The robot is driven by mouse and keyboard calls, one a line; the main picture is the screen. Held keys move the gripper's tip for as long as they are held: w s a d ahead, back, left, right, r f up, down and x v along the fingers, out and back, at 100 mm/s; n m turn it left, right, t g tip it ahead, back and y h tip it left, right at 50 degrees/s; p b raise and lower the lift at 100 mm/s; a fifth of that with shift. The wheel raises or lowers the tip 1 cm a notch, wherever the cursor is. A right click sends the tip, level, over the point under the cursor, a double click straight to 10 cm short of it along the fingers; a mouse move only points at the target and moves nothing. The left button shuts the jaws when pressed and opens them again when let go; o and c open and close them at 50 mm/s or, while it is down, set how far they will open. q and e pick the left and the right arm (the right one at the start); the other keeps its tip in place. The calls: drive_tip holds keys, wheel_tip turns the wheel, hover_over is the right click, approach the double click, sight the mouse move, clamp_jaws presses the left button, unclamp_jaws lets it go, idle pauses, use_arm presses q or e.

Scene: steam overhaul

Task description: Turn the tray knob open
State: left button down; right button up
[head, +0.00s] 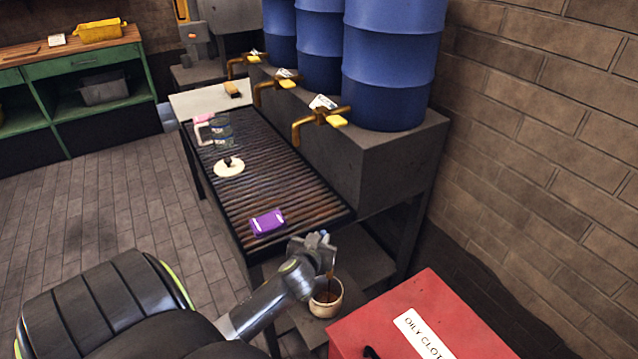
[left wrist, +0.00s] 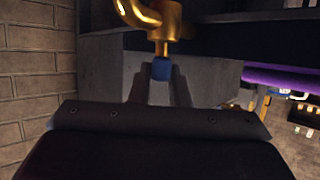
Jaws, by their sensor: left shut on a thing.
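The tray knob is a small blue piece (left wrist: 160,70) under a brass tap (left wrist: 150,18) in the left wrist view. My left gripper (left wrist: 160,88) is shut on this knob, with one finger on each side. In the head view my left gripper (head: 322,243) is at the near right corner of the slatted tray (head: 240,190) and hides most of the tap. A thin brown stream (head: 330,272) runs down beside the gripper into a cream pot (head: 324,309) that holds brown liquid. My right gripper is not in view.
Three blue drums (head: 390,65) with brass taps (head: 305,122) stand on a ledge behind the tray. A purple item (head: 267,222), a white lid (head: 229,168) and a clear jug (head: 215,131) are on the tray. A red bin (head: 425,325) stands close at the right.

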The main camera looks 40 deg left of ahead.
use_arm(q)
drive_tip(key=n+g+y, duration=0.1)
drive_tip(key=n+y+b, duration=0.1)
drive_tip(key=n+g+y+b, duration=0.1)
drive_tip(key=shift+w+d+f+n+g, duration=0.2)
drive_tip(key=shift+w+d+n+g, duration=0.05)
drive_tip(key=shift+d+n+g, duration=0.05)
drive_tip(key=n+g+y+b, duration=0.1)
drive_tip(key=n+g+b, duration=0.1)
drive_tip(key=n+g+y+b, duration=0.2)
drive_tip(key=n+g, duration=0.1)
drive_tip(key=shift+w+d+r+y, duration=0.1)
drive_tip(key=shift+w+r+y, duration=0.1)
drive_tip(key=shift+y, duration=0.1)
drive_tip(key=shift+n, duration=0.3)
drive_tip(key=c, duration=1.4)
unclamp_jaws()
drive_tip(key=shift+o, duration=0.2)
